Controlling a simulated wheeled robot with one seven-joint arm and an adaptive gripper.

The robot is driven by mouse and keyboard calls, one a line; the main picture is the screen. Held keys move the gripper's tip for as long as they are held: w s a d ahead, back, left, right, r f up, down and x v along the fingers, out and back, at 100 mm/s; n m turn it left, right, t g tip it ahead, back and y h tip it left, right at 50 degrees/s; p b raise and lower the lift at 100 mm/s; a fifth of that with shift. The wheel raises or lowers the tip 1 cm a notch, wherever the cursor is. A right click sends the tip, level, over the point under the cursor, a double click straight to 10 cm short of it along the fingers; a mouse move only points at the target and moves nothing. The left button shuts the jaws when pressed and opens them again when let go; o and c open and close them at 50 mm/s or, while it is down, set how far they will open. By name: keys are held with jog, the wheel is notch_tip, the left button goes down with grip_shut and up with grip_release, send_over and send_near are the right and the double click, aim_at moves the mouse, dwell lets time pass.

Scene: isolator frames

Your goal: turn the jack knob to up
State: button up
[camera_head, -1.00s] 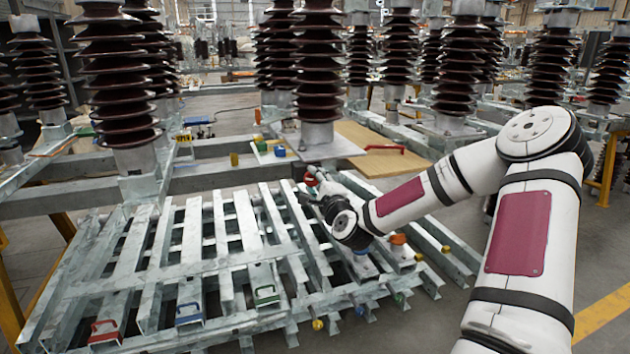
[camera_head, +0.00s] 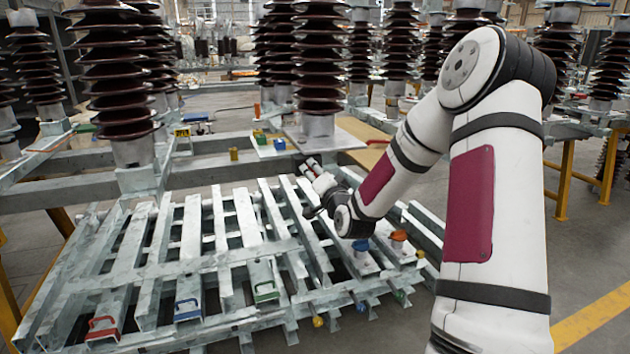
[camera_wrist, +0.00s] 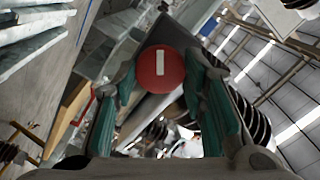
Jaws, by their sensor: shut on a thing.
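The jack knob (camera_wrist: 147,76) is a red disc with a white bar, seen face on in the wrist view; the bar stands nearly upright in that picture. My gripper (camera_wrist: 160,82) has its two teal-padded fingers on either side of the knob and is shut on it. In the head view my gripper (camera_head: 308,166) is at the far end of the slatted metal frame, by the foot of an insulator. The knob cannot be made out clearly there.
Blue (camera_head: 360,246) and orange (camera_head: 399,236) knobs sit on the frame's right side. Red (camera_head: 102,328), blue (camera_head: 188,309) and green (camera_head: 266,291) handles are at its front. Tall brown insulators (camera_head: 318,60) rise behind. Open floor lies at the right.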

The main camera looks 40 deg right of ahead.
jog(key=n+b, duration=0.4)
jog(key=shift+w+a+n, duration=0.1)
jog(key=shift+n, duration=0.2)
jog(key=n+b, duration=0.3)
jog(key=shift+n+b, duration=0.4)
jog(key=o, duration=1.2)
jog(key=v, duration=1.2)
